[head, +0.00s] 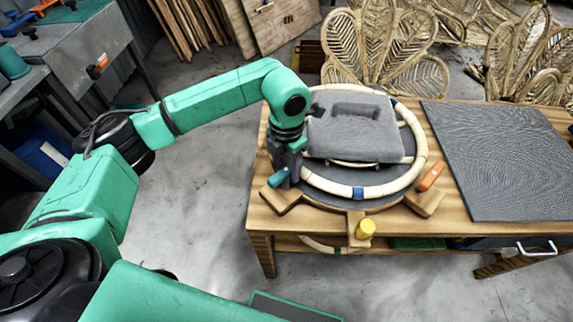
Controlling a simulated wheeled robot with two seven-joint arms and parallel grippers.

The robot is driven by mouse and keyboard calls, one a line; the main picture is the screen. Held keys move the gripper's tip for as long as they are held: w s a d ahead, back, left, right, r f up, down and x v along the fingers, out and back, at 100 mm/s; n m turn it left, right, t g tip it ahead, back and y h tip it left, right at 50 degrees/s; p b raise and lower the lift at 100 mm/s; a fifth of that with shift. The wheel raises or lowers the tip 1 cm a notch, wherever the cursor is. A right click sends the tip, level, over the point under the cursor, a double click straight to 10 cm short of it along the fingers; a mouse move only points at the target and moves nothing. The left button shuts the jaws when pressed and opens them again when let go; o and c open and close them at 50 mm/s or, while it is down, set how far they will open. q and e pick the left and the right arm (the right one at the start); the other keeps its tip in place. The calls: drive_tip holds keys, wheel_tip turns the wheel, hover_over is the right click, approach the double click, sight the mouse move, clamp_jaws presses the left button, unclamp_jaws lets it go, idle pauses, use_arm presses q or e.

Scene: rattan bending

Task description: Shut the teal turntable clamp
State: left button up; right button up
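The teal turntable clamp (277,179) is at the left front edge of the round turntable, on the wooden table. Its small teal lever shows just below my gripper and points down and left. My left gripper (290,166) comes down from above, right at the clamp. The fingers are small, dark and overlap the clamp, so whether they are open, shut or touching it cannot be told. The clamp's base is partly hidden behind the gripper. The turntable (333,203) carries a rattan ring (407,183) and a grey block (357,137). My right gripper is out of view.
An orange clamp (431,177) stands at the turntable's right edge and a yellow knob (366,228) at its front. A dark mat (498,160) covers the table's right side. Rattan chair backs (380,45) stand behind. Floor left of the table is clear.

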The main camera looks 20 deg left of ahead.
use_arm(q)
drive_tip(key=shift+w+r, duration=0.1)
drive_tip(key=shift+r, duration=0.35)
wheel_tip(320, 180, up, 14)
drive_tip(key=b, duration=0.1)
drive_tip(key=shift+f+b, duration=0.15)
drive_tip(key=shift+b, duration=0.25)
